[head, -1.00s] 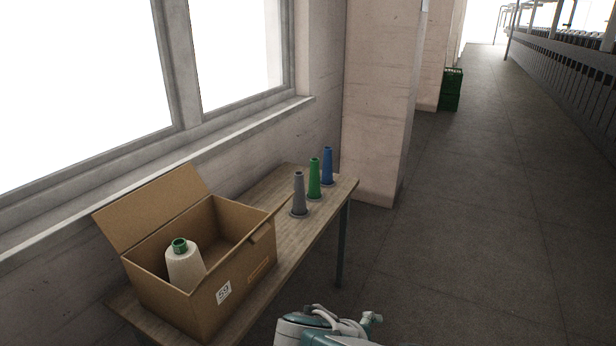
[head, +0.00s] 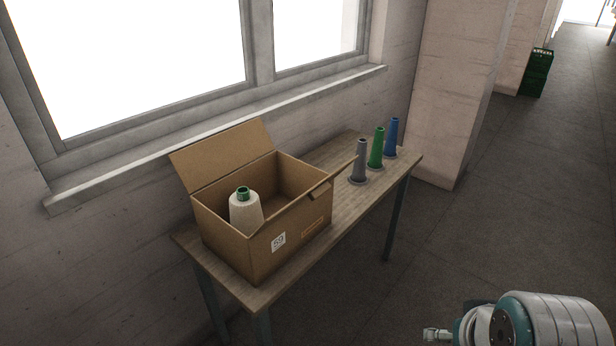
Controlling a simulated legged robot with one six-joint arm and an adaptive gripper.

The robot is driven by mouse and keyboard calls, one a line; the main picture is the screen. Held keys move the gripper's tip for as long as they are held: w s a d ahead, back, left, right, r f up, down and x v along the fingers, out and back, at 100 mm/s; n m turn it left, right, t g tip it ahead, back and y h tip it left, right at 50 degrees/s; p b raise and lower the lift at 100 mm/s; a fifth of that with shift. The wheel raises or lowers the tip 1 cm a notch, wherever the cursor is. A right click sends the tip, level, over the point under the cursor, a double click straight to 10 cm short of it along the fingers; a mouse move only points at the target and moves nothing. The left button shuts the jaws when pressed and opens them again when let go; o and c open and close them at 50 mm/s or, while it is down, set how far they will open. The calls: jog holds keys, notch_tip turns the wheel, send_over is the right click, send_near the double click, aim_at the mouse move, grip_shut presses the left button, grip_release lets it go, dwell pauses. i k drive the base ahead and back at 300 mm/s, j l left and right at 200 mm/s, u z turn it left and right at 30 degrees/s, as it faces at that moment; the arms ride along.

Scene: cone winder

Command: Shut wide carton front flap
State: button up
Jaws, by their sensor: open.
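An open brown carton (head: 290,240) stands on the near end of a narrow wooden table. Its wide flap on the window side (head: 225,155) stands up, leaning back. A cream yarn cone (head: 246,212) with a green tip stands inside. My gripper (head: 432,334) shows only as a small pale end at the bottom edge, open, right of the table and apart from the carton.
Grey (head: 359,162), green (head: 377,148) and blue (head: 391,138) cone holders stand at the far end of the table (head: 335,225). A window wall runs behind it. A pillar (head: 460,90) and green crates (head: 536,73) stand beyond. The floor on the right is clear.

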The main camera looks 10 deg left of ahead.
aim_at(318, 190)
jog(key=k+l+u, duration=0.1)
jog(key=l+u, duration=0.15)
jog(key=u, duration=0.2)
jog(key=k+l+u, duration=0.15)
jog(key=u, duration=0.35)
jog(key=i+j+z, duration=0.2)
jog(key=i, duration=0.2)
jog(key=i+l, duration=0.05)
jog(key=l, duration=0.05)
